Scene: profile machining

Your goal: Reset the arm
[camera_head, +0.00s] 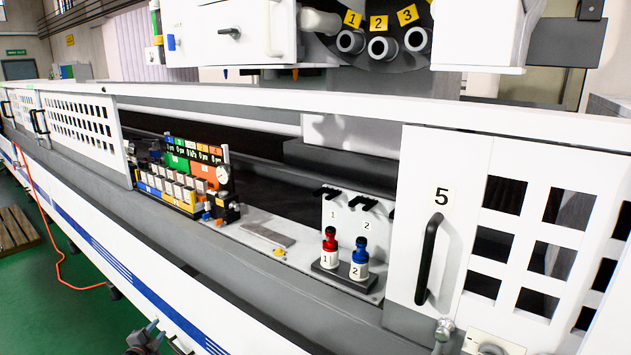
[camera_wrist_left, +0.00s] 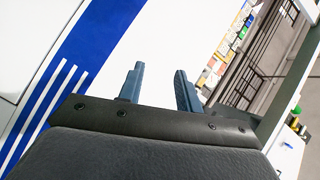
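My left gripper (camera_head: 149,331) is low in the head view, left of centre, in front of the machine's white lower panel with blue stripes. Only its end shows at the bottom edge. In the left wrist view my left gripper (camera_wrist_left: 159,70) has its two blue-grey fingers apart, with nothing between them. White panel and blue stripes lie behind the fingers. My right gripper is in neither view.
A long white machine (camera_head: 300,97) crosses the view. Its open bay holds a coloured control block (camera_head: 185,175), a red bottle (camera_head: 329,248) and a blue bottle (camera_head: 359,258). Door 5 (camera_head: 440,160) stands at right. Green floor (camera_head: 60,325) is open at left, with an orange hose.

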